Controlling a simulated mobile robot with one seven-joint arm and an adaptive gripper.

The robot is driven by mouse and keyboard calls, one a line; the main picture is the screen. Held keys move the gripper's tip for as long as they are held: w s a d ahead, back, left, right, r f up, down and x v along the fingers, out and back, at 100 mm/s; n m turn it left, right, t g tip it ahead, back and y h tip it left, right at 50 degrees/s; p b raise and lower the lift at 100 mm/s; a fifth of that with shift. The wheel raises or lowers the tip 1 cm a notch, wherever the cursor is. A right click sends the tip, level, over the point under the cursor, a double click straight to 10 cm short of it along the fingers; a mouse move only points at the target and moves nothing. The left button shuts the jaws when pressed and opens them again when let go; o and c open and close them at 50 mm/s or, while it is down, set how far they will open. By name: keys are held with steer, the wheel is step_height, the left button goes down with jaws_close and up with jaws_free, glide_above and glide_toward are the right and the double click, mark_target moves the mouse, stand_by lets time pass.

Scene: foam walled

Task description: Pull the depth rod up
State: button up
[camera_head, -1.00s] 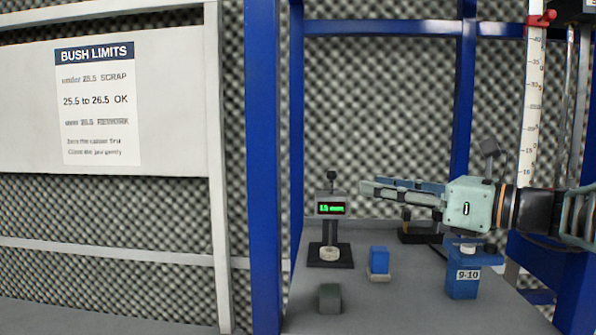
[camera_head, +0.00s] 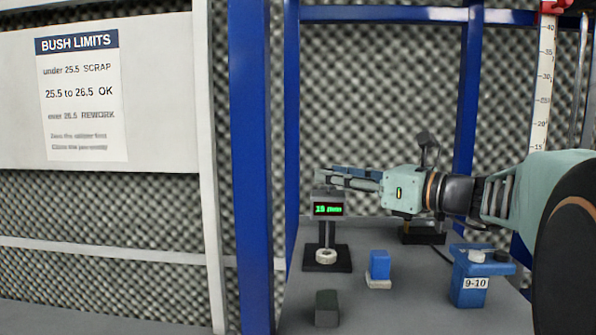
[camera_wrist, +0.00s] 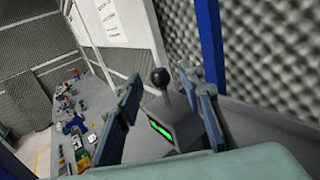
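The depth gauge stands on the bench with a grey head and a green-lit display (camera_head: 328,209), which seems to read about 15 mm. Its rod has a black ball knob (camera_wrist: 160,77) on top, seen in the wrist view; in the head view my fingers hide the knob. A pale ring (camera_head: 326,256) sits on the gauge's dark base (camera_head: 342,264). My gripper (camera_head: 322,178) reaches in level from the right at the top of the gauge. In the wrist view its fingers (camera_wrist: 162,84) are apart on either side of the knob, with gaps showing.
A blue block on a pale base (camera_head: 379,265), a dark grey block (camera_head: 327,308) and a blue stand marked 9-10 (camera_head: 469,285) are on the bench. A blue post (camera_head: 252,170) rises at the left. A tall ruler (camera_head: 544,85) stands at the right.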

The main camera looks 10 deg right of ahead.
steer(key=shift+x, duration=0.95)
steer(key=shift+c, duration=0.2)
jaws_close()
